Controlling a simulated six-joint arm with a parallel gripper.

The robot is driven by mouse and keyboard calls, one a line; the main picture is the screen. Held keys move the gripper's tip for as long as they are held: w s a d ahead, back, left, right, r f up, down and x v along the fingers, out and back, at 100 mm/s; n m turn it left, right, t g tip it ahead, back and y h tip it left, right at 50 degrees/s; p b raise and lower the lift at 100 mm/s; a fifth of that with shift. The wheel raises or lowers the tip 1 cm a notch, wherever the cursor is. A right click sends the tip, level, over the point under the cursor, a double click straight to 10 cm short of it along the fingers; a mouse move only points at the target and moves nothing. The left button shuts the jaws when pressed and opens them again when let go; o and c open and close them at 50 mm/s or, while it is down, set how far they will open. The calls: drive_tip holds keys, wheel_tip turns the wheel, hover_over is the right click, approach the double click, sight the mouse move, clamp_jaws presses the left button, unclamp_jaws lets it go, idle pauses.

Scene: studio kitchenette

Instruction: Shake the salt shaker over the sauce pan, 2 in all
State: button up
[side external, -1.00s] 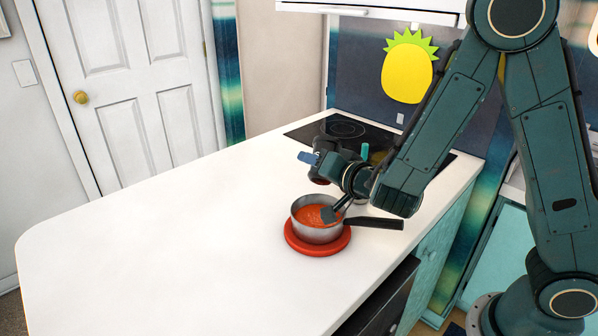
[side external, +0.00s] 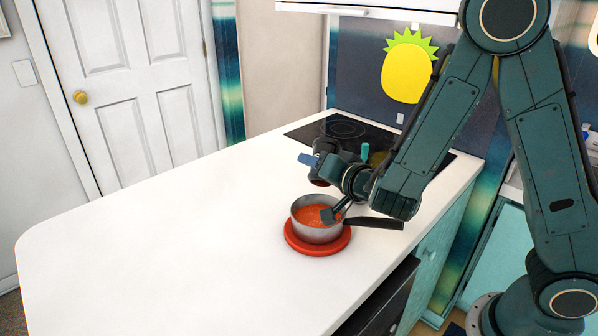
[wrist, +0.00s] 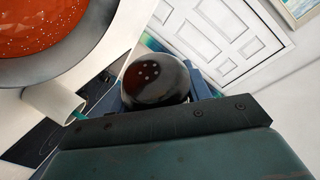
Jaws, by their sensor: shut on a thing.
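The sauce pan (side external: 318,233) holds red sauce and stands on a round red trivet (side external: 318,250), its dark handle pointing right. My gripper (side external: 318,165) is above and behind the pan in the side view. Its blue fingers are shut on the dark salt shaker (side external: 319,181). In the wrist view the shaker's glossy black cap (wrist: 152,76) shows several holes and sits between the fingers. The pan's rim and sauce (wrist: 45,30) are at the upper left there, with white specks on the sauce. Most of the shaker's body is hidden.
A black cooktop (side external: 325,130) lies behind the gripper. A white cylinder (wrist: 55,103) with a teal item stands beside the pan and is mostly hidden by my arm in the side view. The white counter (side external: 160,235) left of the pan is clear.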

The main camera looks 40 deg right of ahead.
drive_tip(key=shift+r, duration=1.15)
drive_tip(key=shift+f, duration=1.65)
drive_tip(key=shift+r, duration=0.15)
drive_tip(key=shift+r, duration=1.5)
drive_tip(key=shift+r+m+g+y, duration=0.15)
drive_tip(key=shift+m+g+y, duration=0.25)
drive_tip(key=shift+m, duration=0.1)
